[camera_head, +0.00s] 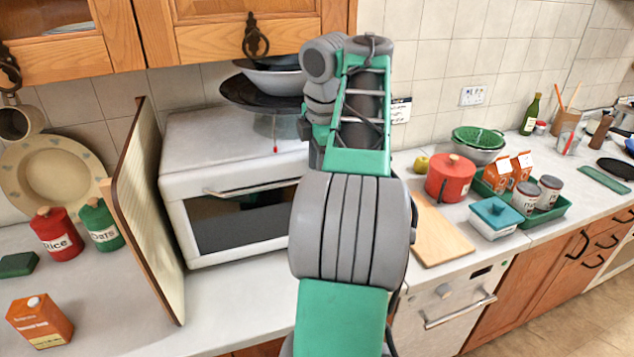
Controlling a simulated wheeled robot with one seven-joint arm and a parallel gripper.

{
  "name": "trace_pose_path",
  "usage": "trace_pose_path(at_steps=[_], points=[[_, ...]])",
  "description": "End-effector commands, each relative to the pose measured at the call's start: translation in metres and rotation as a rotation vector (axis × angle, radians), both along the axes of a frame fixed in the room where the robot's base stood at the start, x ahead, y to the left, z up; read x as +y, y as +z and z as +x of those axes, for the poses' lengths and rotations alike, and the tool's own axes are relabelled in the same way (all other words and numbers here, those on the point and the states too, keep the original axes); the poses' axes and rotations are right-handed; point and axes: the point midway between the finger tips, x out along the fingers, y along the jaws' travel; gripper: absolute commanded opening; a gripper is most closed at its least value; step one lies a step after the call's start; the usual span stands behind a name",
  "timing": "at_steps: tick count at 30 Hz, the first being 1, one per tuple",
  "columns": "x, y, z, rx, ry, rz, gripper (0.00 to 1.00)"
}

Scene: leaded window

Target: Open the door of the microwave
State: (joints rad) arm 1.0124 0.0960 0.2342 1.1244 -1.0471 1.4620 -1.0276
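The microwave (225,167) is a white box on the counter, left of the middle in the head view. Its front has a dark window (240,218) and a pale bar handle (240,189) along the top. The door looks shut, flush with the body. My arm stands in front of its right part and hides the right end of the handle and front. My gripper's fingers do not show; they are out of sight behind or beyond my arm links.
A tall board (150,210) stands upright just left of the microwave. Bowls (275,80) sit on top of it. Rice (58,234) and oats (100,225) canisters and an orange carton (40,320) are at left. A red pot (450,178) and wooden board (438,235) are at right. Counter before the microwave is clear.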

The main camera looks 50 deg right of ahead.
Motion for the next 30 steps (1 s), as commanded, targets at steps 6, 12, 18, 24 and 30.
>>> trace_pose_path(at_steps=[6,12,18,24,30], points=[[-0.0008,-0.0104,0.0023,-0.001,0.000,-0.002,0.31],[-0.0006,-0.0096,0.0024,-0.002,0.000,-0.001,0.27],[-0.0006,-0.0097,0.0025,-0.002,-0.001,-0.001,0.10],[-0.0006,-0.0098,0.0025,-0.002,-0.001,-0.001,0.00],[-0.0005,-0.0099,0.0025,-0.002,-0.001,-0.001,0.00]])
